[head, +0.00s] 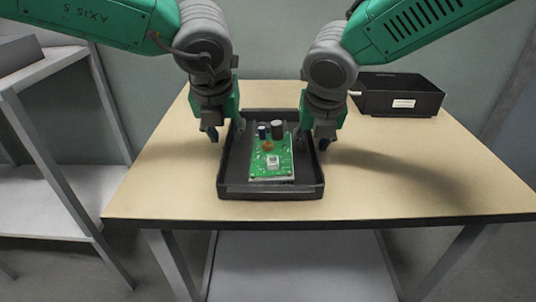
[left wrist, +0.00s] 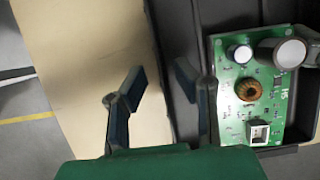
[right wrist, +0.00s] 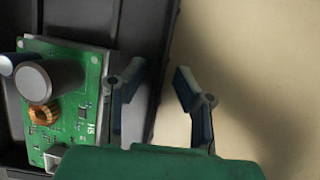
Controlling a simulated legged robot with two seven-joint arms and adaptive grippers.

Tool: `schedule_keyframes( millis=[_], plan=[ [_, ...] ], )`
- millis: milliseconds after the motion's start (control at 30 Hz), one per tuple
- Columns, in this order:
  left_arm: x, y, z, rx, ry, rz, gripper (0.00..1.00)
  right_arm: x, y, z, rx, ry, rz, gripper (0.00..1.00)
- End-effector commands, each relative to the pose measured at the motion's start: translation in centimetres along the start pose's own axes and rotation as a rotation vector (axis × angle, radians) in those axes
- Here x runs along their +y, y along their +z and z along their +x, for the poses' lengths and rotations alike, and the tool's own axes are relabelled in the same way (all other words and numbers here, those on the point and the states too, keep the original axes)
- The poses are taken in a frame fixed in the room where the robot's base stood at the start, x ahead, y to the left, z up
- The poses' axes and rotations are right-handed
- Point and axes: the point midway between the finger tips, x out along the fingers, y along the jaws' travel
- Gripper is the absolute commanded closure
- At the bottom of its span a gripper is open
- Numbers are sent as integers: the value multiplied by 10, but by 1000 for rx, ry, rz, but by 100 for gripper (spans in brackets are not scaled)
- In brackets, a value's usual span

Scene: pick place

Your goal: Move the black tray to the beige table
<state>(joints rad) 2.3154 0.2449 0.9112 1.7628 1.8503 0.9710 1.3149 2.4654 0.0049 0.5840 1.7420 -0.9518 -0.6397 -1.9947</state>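The black tray (head: 270,191) lies flat on the beige table (head: 430,190), near the middle, with a green circuit board (head: 271,163) in it. My left gripper (head: 226,131) is at the tray's left wall. In the left wrist view its fingers are apart, one outside the wall and one inside, with gaps showing. My right gripper (head: 310,138) is at the tray's right wall. In the right wrist view its fingers are apart on either side of that wall (right wrist: 160,75). Both grippers are open; neither visibly clamps the tray.
A black box (head: 398,97) with a white label stands on the table at the back right, behind my right arm. A grey shelf unit (head: 45,68) stands to the left, apart from the table. The table's front and right areas are clear.

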Motion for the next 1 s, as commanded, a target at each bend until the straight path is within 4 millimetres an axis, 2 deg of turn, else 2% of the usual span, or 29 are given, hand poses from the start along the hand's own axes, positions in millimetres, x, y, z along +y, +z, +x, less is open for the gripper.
schedule_keyframes(
  millis=[100,300,400,567,733,1000],
  plan=[
    [0,1,-28,-4,-2,-2,74,0,0,0,0,0,0,74],
    [0,1,-67,-2,-2,-1,74,0,0,0,0,0,0,74],
    [0,1,-80,-1,-1,-2,74,0,0,0,0,0,0,74],
    [0,0,-89,0,0,0,74,0,0,-2,0,0,0,74],
    [0,0,-91,1,0,0,74,0,1,-24,-2,1,1,74],
    [0,0,-90,1,0,-1,74,0,1,-81,-2,1,1,74]
  ],
)
